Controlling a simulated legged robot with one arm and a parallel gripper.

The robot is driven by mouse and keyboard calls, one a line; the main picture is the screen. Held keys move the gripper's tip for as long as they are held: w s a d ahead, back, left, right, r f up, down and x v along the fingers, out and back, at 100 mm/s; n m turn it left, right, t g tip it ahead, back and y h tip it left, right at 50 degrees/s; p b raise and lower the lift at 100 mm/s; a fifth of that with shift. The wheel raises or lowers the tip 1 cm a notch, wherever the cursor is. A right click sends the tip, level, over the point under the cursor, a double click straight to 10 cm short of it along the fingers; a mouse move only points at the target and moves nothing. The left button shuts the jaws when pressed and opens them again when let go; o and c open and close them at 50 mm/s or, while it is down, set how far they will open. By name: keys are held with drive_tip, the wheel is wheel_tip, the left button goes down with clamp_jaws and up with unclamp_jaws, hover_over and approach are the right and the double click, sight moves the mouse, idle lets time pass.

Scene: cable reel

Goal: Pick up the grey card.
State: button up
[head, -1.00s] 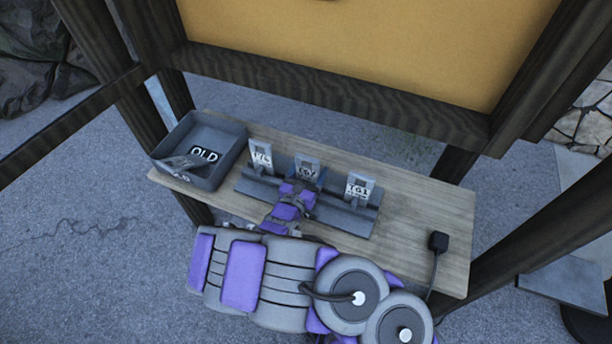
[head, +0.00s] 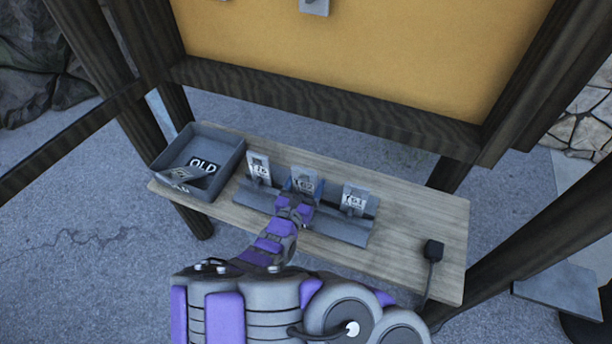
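Three grey cards with white number labels stand in a grey rack (head: 240,195) on the wooden shelf: a left card (head: 259,167), a middle card (head: 305,178) and a right card (head: 355,198). All look greyish, so I cannot tell which one the task means. My gripper (head: 296,203) is right in front of the middle card and overlaps its lower part. The fingertips are too small and partly hidden, so I cannot tell whether they are open or touch the card.
A grey tray (head: 236,157) marked OLD stands at the shelf's left end, with a flat card (head: 186,174) inside. A black block (head: 433,250) with a cable is at the right. A yellow board (head: 370,60) and dark posts frame the shelf. A grey piece (head: 314,6) hangs on the board.

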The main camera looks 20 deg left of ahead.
drive_tip(key=s+d+r+p, duration=0.1)
drive_tip(key=s+d+p, duration=0.1)
drive_tip(key=s, duration=1)
drive_tip(key=shift+s+p, duration=0.4)
drive_tip(key=shift+p, duration=0.05)
drive_tip(key=shift+r, duration=0.1)
